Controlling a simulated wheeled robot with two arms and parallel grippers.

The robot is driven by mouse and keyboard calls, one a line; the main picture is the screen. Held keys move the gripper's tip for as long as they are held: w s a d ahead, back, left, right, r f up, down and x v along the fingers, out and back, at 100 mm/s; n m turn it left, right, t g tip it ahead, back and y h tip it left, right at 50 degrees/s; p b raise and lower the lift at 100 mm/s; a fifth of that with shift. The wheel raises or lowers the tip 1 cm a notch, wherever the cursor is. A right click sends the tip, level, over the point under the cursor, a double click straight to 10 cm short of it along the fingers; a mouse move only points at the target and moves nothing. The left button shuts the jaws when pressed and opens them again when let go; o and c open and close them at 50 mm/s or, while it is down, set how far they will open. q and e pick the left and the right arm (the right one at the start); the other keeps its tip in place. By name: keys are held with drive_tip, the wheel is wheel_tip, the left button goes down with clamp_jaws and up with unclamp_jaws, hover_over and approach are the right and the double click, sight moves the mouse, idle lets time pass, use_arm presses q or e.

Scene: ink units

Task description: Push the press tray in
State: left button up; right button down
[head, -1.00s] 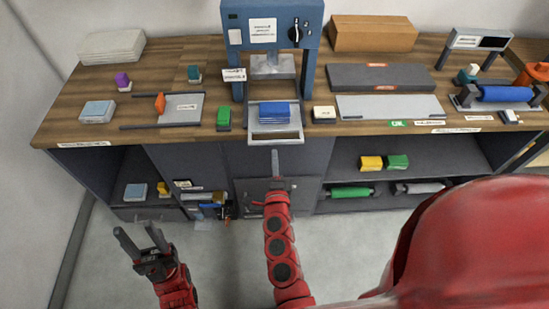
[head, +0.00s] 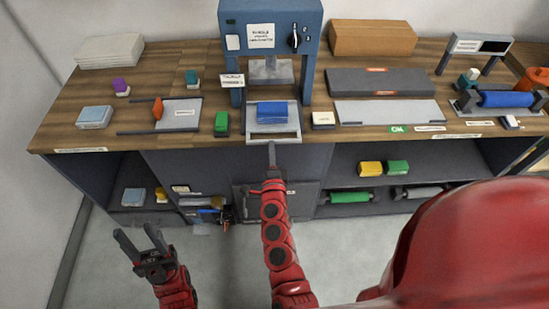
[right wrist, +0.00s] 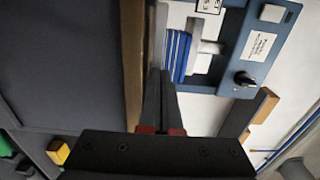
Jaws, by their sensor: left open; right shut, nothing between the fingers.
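The blue press (head: 270,25) stands at the back of the bench. Its grey press tray (head: 287,137) sticks out towards me below the plate, with a blue block (head: 272,113) lying on it. My right gripper (head: 271,146) is shut and empty, its tips at the tray's front edge; they look in contact, but a small gap cannot be ruled out. In the right wrist view the shut fingers (right wrist: 160,75) point at the tray side of the press, and the blue block (right wrist: 178,55) shows beside them. My left gripper (head: 139,236) is open and empty, low in front of the cabinet.
A green stamp (head: 222,123) stands left of the tray and a cream-topped block (head: 323,121) right of it. A flat grey plate (head: 180,113) with an orange-handled thing (head: 158,109) lies further left. Shelves under the bench hold rollers and blocks. The floor in front is clear.

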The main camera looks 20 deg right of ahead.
sight(271, 122)
drive_tip(key=b+x, duration=0.3)
drive_tip(key=x, duration=0.9)
drive_tip(key=shift+f, duration=0.15)
drive_tip(key=shift+w+d, duration=0.15)
drive_tip(key=shift+w, duration=0.1)
drive_tip(key=shift+r, duration=0.4)
drive_tip(key=shift+r, duration=0.1)
